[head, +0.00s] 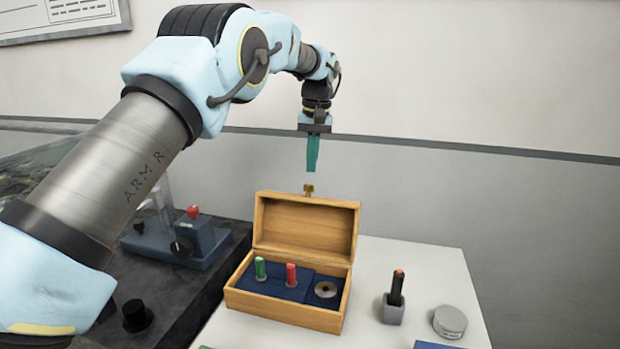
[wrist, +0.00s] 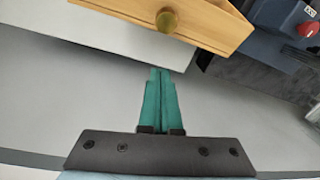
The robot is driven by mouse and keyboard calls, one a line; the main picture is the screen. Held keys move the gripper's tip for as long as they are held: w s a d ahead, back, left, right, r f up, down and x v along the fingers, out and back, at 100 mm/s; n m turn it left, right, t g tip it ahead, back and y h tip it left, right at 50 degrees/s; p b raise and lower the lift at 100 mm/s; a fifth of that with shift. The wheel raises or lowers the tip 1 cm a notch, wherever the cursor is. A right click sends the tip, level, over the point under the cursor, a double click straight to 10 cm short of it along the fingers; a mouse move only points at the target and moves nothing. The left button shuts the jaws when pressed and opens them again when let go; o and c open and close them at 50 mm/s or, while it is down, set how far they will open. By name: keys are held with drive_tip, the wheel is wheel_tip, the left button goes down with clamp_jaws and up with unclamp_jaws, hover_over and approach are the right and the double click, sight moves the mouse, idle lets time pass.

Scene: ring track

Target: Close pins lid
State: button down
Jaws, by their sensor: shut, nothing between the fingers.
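The wooden pins box (head: 283,309) stands on the white table with its lid (head: 306,225) raised upright at the back. A brass knob (head: 309,189) sticks up from the lid's top edge. In the blue insert, a green pin (head: 260,268) and a red pin (head: 291,274) stand upright, and a round metal ring (head: 325,289) lies at the right. My gripper (head: 312,170) is shut and empty, pointing down above and behind the lid. In the wrist view, my green fingers (wrist: 160,72) are together, the lid (wrist: 205,22) and knob (wrist: 167,20) ahead of them, apart.
A small grey holder (head: 393,312) with a dark stick and a round grey tin (head: 450,321) stand right of the box. A blue device with a red knob (head: 193,212) stands on the dark surface at left. Air around the lid is clear.

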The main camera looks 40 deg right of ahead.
drive_tip(key=shift+s+a+f+p, duration=0.6)
drive_tip(key=shift+a+f+p, duration=0.15)
drive_tip(key=shift+f, duration=0.15)
drive_tip(key=shift+s+a+f+p, duration=0.6)
drive_tip(key=shift+a+f+p, duration=0.1)
drive_tip(key=shift+f, duration=0.15)
